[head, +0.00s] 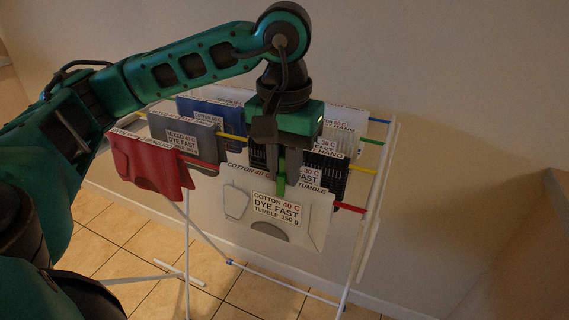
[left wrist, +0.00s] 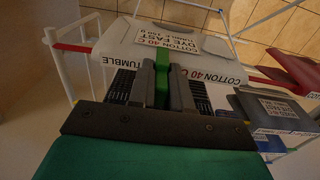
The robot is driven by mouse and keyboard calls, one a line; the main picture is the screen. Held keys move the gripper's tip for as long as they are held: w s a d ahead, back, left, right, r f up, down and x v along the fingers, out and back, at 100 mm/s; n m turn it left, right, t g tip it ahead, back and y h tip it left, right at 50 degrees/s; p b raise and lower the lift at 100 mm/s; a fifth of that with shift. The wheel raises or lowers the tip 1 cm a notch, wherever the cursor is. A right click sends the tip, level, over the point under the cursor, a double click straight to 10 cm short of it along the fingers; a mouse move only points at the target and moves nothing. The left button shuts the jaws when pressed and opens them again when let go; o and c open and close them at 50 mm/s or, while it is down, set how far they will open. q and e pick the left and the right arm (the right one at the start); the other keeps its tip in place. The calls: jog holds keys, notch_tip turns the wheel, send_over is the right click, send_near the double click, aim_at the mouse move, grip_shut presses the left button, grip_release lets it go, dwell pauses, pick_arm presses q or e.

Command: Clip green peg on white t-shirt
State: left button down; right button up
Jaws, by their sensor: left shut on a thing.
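The white t-shirt (head: 300,236) hangs folded over the front red rail of the drying rack, its label facing forward. It also shows in the left wrist view (left wrist: 127,45). My left gripper (head: 281,168) points down at the middle of its top fold. The gripper is shut on the green peg (head: 281,186), which stands between the two fingers in the left wrist view (left wrist: 162,78). The peg's lower end overlaps the front of the shirt, just above the label. The fingers hide part of the peg, so I cannot tell whether its jaws grip the cloth. My right gripper is out of view.
A red garment (head: 150,168) hangs left on the same red rail (head: 349,208). Grey (head: 188,140), blue (head: 208,110) and black striped (head: 325,172) garments hang on rails behind. A wall stands behind the rack; tiled floor (head: 130,240) lies below.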

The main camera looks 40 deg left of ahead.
aim_at(284, 156)
pick_arm(q)
jog(key=c, duration=1.3)
grip_release()
jog(key=shift+s+f, duration=0.1)
jog(key=shift+f, duration=0.25)
jog(key=o, duration=0.3)
jog(key=shift+d+r, duration=0.15)
jog(key=shift+r, duration=0.25)
notch_tip(284, 156, up, 12)
jog(key=p, duration=0.3)
jog(key=shift+f+p, duration=0.15)
jog(key=shift+p, duration=0.2)
jog(key=shift+r, duration=0.55)
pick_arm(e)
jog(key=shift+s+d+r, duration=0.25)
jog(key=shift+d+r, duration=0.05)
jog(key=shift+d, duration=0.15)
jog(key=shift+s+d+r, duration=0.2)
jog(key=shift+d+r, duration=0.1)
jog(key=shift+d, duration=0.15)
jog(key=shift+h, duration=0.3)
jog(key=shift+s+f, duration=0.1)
